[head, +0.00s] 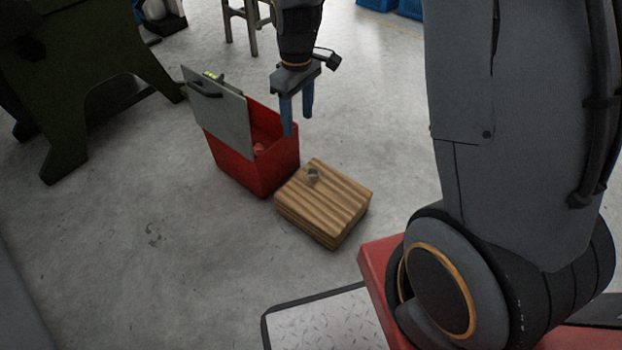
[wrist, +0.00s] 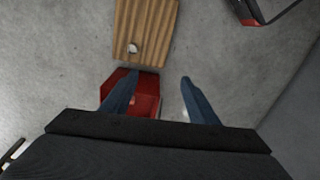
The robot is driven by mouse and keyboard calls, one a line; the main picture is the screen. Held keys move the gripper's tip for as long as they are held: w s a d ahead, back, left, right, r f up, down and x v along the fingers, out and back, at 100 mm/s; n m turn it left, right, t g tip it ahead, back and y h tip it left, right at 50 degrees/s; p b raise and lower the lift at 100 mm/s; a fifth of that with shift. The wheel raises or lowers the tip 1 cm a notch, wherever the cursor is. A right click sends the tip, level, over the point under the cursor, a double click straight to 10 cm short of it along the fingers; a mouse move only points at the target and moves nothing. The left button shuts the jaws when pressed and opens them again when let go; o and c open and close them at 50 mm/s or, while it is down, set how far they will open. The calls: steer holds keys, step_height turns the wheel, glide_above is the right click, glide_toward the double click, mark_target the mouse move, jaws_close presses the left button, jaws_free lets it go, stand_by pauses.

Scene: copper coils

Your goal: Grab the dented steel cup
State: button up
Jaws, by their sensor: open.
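A small steel cup (head: 313,175) sits on top of a wooden block with a ridged, striped surface (head: 335,205), near its far left edge. In the wrist view the cup (wrist: 132,47) shows as a small pale spot near the end of the wooden block (wrist: 147,22) closest to my gripper. Dents on it are too small to make out. My gripper (head: 298,125) is open and empty, pointing down, with blue fingers. It hangs above and beyond the cup, over the red box's side. The fingers also show in the wrist view (wrist: 158,84), apart from the cup.
A red box (head: 250,160) with its grey lid (head: 220,120) raised stands left of the wooden block; something reddish lies inside. A dark green machine stand (head: 75,75) is at the upper left.

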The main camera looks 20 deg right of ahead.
steer(key=w+d+f+n+b, duration=0.1)
steer(key=w+d+f+b, duration=0.15)
steer(key=f, duration=0.55)
steer(key=w+d+f+n+b, duration=0.1)
steer(key=w+f, duration=0.3)
steer(key=f, duration=0.4)
steer(key=n+b, duration=0.1)
steer(key=b, duration=0.2)
glide_above(312, 172)
steer(key=f, duration=1.4)
steer(key=shift+s, duration=0.3)
steer(key=shift+w+f+b, duration=0.15)
steer(key=shift+f+b, duration=0.7)
steer(key=shift+f, duration=0.65)
steer(key=shift+w+f+b, duration=0.15)
steer(key=shift+f+b, duration=0.7)
steer(key=shift+f, duration=0.6)
steer(key=c, duration=1.1)
steer(key=shift+r, duration=0.1)
steer(key=shift+c, duration=0.2)
